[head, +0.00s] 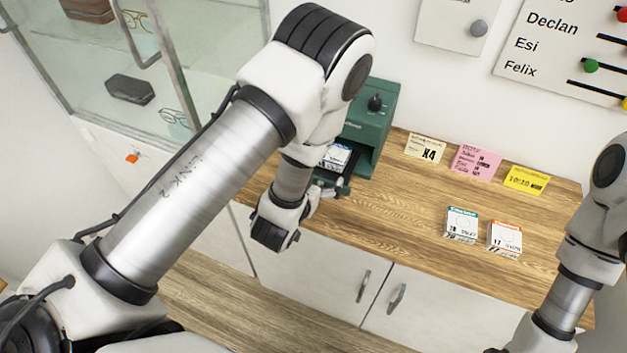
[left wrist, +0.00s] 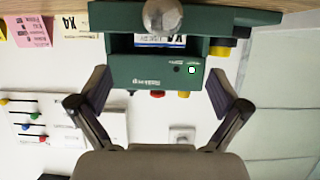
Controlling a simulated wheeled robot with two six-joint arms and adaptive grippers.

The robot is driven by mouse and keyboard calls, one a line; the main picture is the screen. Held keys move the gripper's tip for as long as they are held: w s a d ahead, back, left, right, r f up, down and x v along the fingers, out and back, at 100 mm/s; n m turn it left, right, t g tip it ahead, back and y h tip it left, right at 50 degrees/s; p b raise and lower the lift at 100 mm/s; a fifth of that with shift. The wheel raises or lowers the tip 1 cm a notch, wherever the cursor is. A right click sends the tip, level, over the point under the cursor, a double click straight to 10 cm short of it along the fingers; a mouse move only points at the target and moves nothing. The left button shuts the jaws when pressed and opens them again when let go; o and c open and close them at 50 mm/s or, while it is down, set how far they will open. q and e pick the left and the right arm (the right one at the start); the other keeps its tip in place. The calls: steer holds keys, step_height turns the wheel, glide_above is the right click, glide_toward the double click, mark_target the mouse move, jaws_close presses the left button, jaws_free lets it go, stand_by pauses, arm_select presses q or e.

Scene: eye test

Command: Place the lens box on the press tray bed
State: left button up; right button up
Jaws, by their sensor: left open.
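A white lens box with a blue band (head: 336,157) sits at the front opening of the green press (head: 372,128), on the dark tray (head: 318,186). In the left wrist view the blue-banded box (left wrist: 160,41) shows inside the press frame (left wrist: 155,70), partly hidden by a round silver knob (left wrist: 162,15). My left gripper (head: 335,190) is just in front of the tray. In the left wrist view my left gripper (left wrist: 160,92) has its fingers wide apart with nothing between them. My right arm is at the right edge; its gripper is out of frame.
A teal-banded box (head: 462,224) and an orange-banded box (head: 505,238) stand on the wooden counter (head: 400,215). Notes (head: 478,162) stand along the wall. A glass cabinet (head: 140,60) is at the left. The counter between press and boxes is clear.

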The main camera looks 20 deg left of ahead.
arm_select(q)
steer(key=s+a+f+g, duration=0.2)
steer(key=s+f+g, duration=0.2)
steer(key=s, duration=0.5)
steer(key=s+a+f+g, duration=0.2)
steer(key=s+f+g, duration=0.3)
steer(key=s, duration=0.4)
steer(key=s+a+f+g, duration=0.3)
steer(key=s+f, duration=0.3)
steer(key=s, duration=0.3)
steer(key=shift+f+n+g, duration=0.25)
steer(key=shift+n+g, duration=0.15)
steer(key=shift+g, duration=0.4)
steer(key=shift+a, duration=0.15)
steer(key=shift+w, duration=0.1)
